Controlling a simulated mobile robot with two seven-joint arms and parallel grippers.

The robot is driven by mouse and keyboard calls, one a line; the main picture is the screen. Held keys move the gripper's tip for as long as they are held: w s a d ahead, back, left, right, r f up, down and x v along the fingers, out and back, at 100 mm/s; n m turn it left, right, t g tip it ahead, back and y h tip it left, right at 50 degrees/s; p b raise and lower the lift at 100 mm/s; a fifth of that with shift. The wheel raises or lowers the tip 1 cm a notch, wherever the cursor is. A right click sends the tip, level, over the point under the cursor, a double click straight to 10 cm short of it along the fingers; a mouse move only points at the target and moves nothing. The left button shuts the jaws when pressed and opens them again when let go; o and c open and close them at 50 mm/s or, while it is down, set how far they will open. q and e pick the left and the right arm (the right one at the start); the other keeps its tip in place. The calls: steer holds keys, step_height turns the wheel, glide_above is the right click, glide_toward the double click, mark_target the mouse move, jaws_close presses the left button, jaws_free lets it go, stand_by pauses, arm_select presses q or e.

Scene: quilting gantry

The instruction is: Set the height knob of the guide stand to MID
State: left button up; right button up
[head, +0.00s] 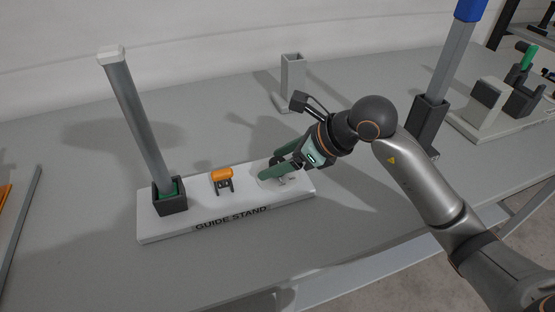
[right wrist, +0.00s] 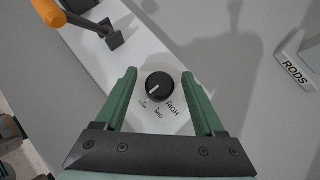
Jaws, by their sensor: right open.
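The guide stand (head: 160,231) is a white base labelled GUIDE STAND, lying on the grey table. Its height knob (right wrist: 160,86) is round and black with a white pointer line, on the white plate with LOW, MID and HIGH printed along its near side. The pointer slants down-left, towards LOW. My right gripper (head: 276,164) is open over the right end of the stand; its green fingers (right wrist: 159,74) stand either side of the knob, apparently without touching it. In the head view the gripper hides the knob. My left gripper is out of view.
An orange-handled clamp (head: 222,176) and a tall grey post (head: 134,120) in a dark socket stand on the base, left of my gripper. A grey holder (head: 292,76) is behind. In the wrist view a RODS label (right wrist: 296,72) is at right. Front table is clear.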

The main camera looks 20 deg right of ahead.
steer(key=shift+c, duration=0.2)
jaws_close()
stand_by(0.4)
